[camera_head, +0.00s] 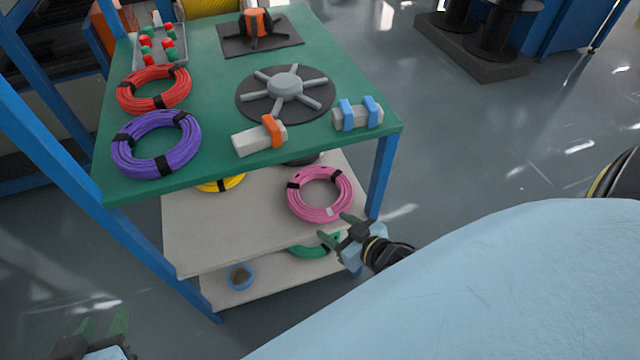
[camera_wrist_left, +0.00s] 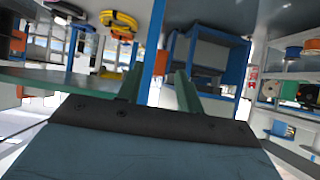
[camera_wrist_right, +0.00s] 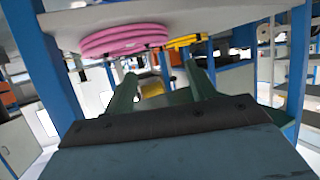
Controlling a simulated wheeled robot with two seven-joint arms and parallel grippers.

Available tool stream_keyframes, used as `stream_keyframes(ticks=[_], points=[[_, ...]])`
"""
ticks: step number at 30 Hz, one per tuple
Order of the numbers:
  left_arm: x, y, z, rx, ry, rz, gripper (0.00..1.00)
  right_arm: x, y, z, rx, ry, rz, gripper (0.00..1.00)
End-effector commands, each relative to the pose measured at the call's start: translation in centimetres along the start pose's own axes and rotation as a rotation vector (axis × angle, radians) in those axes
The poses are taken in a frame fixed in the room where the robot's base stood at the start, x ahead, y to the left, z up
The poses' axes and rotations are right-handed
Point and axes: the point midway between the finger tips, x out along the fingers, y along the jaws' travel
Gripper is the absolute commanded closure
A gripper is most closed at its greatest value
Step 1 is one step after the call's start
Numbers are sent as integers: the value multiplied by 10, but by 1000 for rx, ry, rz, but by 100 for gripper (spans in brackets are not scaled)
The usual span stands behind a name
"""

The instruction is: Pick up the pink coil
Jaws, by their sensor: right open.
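The pink coil (camera_head: 320,194) lies flat on the middle shelf of the cart, near its right front corner, with black ties around it. In the right wrist view the pink coil (camera_wrist_right: 122,40) shows above and ahead of the fingers. My right gripper (camera_head: 338,230) is open and empty, just in front of the shelf edge and close to the coil, apart from it in the right wrist view. My left gripper (camera_head: 104,324) is at the lower left of the head view, away from the cart; its fingers (camera_wrist_left: 158,88) stand apart with nothing between them.
The green top (camera_head: 215,110) overhangs the middle shelf (camera_head: 230,225). A blue post (camera_head: 381,175) stands right of the coil. A yellow coil (camera_head: 222,184) lies further left on that shelf. A green coil (camera_head: 312,250) and blue bowl (camera_head: 240,276) are on the shelf below.

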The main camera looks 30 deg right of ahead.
Motion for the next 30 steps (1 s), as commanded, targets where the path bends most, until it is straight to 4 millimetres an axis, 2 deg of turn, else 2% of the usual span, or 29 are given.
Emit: stream_keyframes(ticks=[5, 14, 24, 30], points=[[1, 4, -20, 1, 116, 10, 64, 12, 0, -2, 0, 8, -1, 44], [-6, 14, -70, -1, 415, 36, 64, 39, 0, -1, -1, 6, -1, 44], [-33, 24, -117, -12, 749, 65, 64, 68, 0, 0, -1, 5, -1, 44], [-50, 27, -134, -19, 893, 77, 64, 79, 0, -1, 0, 4, -1, 44]])
